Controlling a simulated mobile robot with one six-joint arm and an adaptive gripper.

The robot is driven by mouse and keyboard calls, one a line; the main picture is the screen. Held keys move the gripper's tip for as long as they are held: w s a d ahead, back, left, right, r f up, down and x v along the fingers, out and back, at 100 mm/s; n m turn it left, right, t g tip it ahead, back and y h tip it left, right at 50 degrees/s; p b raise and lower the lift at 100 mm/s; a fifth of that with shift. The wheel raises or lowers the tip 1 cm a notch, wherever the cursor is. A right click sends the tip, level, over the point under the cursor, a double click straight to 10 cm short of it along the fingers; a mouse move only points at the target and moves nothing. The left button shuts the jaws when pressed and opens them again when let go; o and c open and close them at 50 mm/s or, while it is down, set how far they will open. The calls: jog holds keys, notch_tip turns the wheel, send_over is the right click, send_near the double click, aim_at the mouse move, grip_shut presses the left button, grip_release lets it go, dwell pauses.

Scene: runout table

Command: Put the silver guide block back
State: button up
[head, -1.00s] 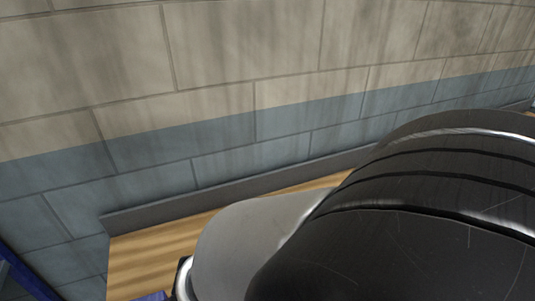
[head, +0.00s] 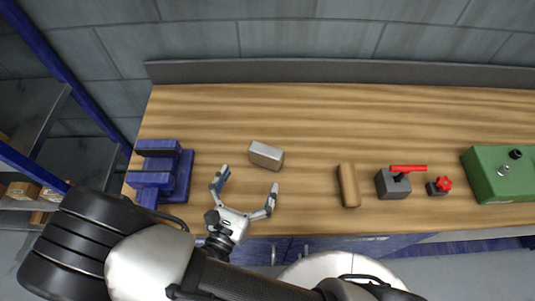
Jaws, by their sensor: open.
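The silver guide block (head: 266,155) lies on the wooden table (head: 330,115) left of the middle. It is a small grey box, slightly turned, and nothing touches it. My gripper (head: 246,185) is open and empty near the table's front edge. Its two fingers are spread and point toward the block, which sits just beyond the fingertips. A blue slotted fixture (head: 181,175) stands at the table's left end, left of my gripper. I cannot tell whether it is the block's place.
Right of my gripper are a wooden bar (head: 349,186), a grey block with a red lever (head: 393,184), a small red knob (head: 443,184) and a green box (head: 500,174). A grey strip (head: 330,71) edges the back. The table's back half is clear.

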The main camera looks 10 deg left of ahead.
aim_at(264, 154)
jog(key=w, duration=0.2)
jog(key=w+d+b, duration=0.1)
jog(key=w, duration=0.5)
jog(key=shift+w+d, duration=0.15)
jog(key=shift+d, duration=0.1)
jog(key=shift+w+d+f+b, duration=0.15)
jog(key=shift+w+b, duration=0.2)
jog(key=shift+w, duration=0.5)
jog(key=shift+w+d+b, duration=0.15)
jog(key=shift+w+b, duration=0.15)
jog(key=shift+w, duration=0.6)
jog(key=shift+w+d+f+b, duration=0.15)
jog(key=shift+w+b, duration=0.2)
jog(key=shift+w, duration=0.5)
jog(key=shift+r, duration=0.1)
jog(key=shift+c, duration=0.3)
jog(key=c, duration=1.9)
jog(key=shift+c, duration=0.2)
jog(key=shift+r, duration=0.1)
jog(key=shift+c, duration=0.7)
